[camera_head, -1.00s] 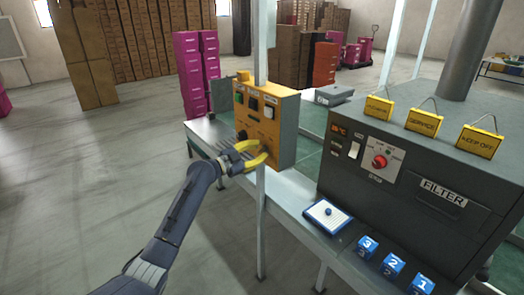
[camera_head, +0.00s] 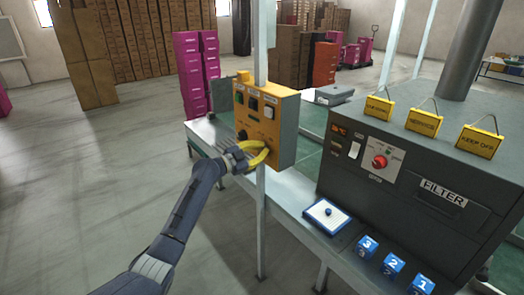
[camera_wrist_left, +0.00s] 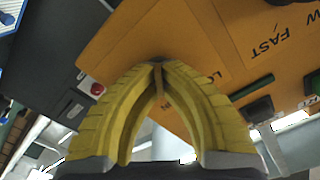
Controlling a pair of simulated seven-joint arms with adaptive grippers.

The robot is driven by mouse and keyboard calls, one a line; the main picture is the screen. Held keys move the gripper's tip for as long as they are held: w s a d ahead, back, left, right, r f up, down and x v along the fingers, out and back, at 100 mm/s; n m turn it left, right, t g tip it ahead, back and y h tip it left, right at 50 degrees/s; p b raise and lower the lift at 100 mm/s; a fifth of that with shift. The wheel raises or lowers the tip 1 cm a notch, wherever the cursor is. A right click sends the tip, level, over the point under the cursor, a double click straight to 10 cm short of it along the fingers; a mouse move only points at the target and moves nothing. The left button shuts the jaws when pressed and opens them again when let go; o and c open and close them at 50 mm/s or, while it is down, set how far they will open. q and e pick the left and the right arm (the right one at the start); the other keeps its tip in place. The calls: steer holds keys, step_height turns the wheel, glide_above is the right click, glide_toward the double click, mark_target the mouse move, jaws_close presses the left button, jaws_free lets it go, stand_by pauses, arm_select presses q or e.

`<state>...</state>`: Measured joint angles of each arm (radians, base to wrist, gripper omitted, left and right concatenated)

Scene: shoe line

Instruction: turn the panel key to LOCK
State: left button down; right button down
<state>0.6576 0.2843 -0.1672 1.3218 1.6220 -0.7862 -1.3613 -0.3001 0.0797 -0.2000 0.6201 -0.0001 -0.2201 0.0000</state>
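The yellow control panel (camera_head: 266,125) stands upright on the bench edge, with buttons and switches on its front. My left gripper (camera_head: 266,150) is at the lower right of that front. In the left wrist view its two yellow fingers curve together, and their tips (camera_wrist_left: 158,68) nearly meet at the panel face. A thin brownish strip, seemingly the panel key (camera_wrist_left: 158,82), shows edge-on between them. Most of the key is hidden by the fingers. Part of a label starting "LO" shows just right of the tips. My right gripper is not in view.
A grey post (camera_head: 261,215) rises close beside the panel and my left gripper. The dark filter machine (camera_head: 345,190) stands to the right, with a red knob (camera_head: 380,161). Blue numbered blocks (camera_head: 393,264) and a notepad (camera_head: 327,216) lie on the bench front.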

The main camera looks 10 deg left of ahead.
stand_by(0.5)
arm_select(q)
steer(key=n, duration=0.3)
steer(key=shift+a+r, duration=0.1)
steer(key=n, duration=0.3)
steer(key=shift+w+n, duration=0.1)
steer(key=shift+n, duration=0.3)
steer(key=n, duration=0.6)
steer(key=shift+w+a+n, duration=0.15)
steer(key=shift+a+n, duration=0.05)
steer(key=shift+n, duration=0.2)
steer(key=c, duration=1.6)
jaws_free()
steer(key=shift+a, duration=0.1)
steer(key=v, duration=1.2)
